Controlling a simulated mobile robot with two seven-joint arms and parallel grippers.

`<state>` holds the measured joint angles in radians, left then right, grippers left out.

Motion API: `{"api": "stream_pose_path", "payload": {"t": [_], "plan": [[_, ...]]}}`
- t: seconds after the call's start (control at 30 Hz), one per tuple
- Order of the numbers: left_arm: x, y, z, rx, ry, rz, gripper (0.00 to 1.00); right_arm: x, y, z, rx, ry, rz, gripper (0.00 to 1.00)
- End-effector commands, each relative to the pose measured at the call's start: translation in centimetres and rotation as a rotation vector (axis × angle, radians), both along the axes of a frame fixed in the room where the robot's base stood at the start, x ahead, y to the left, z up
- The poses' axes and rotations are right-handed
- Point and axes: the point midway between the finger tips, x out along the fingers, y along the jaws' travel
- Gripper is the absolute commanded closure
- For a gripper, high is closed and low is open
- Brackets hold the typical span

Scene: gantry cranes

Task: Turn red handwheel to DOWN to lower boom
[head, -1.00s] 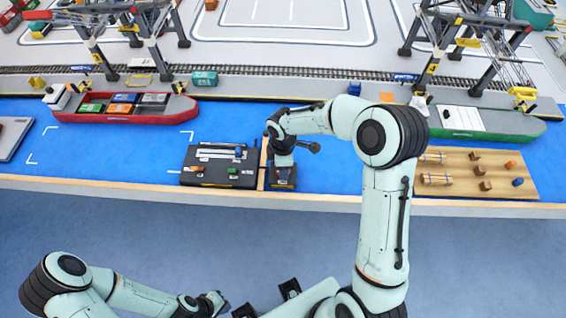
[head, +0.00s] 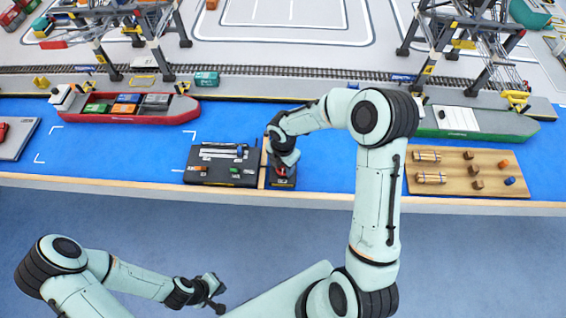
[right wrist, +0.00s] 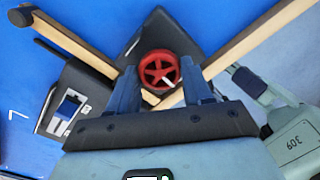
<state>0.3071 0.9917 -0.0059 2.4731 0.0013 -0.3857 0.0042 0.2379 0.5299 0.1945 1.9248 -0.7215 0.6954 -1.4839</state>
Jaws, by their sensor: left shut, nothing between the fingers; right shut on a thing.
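The red handwheel (right wrist: 158,68) sits on a dark box (head: 284,183) at the table's front edge. It has several spokes and a white mark, which points to the lower right in the right wrist view. My right gripper (right wrist: 159,75) reaches down over it, with one finger on each side of the wheel, shut on it. In the head view my right gripper (head: 281,162) hides most of the wheel. Any DOWN label is not readable. My left gripper (head: 214,291) is shut and empty, away from the table. Gantry cranes (head: 150,25) stand at the back; boom position is unclear.
A black control panel (head: 196,179) with small levers lies just left of the handwheel box. A wooden board (head: 455,188) with small parts lies to the right. A red ship (head: 180,110) and a green ship (head: 500,127) lie on the blue water behind.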

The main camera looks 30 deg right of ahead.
Motion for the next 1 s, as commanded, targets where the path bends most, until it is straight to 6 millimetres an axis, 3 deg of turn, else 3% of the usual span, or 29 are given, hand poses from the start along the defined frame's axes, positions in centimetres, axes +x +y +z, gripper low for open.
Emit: {"api": "stream_pose_path", "payload": {"t": [0.67, 0.7, 0.77, 1.0], "plan": [[0.42, 0.00, 0.41, 0.000, -0.005, -0.001, 1.00, 0.03, 0.03, 0.01, 0.000, -0.002, 0.067, 0.80], [0.42, 0.00, 0.41, 0.000, -0.005, -0.001, 1.00, 0.02, 0.02, 0.01, 0.000, -0.002, 0.067, 0.44], [0.42, 0.00, 0.41, 0.000, -0.005, -0.001, 1.00, 0.02, 0.03, 0.01, 0.000, -0.002, 0.067, 0.24], [0.42, 0.00, 0.41, 0.000, -0.005, -0.001, 1.00, 0.01, 0.01, 0.00, 0.000, -0.001, 0.065, 0.24]]}}
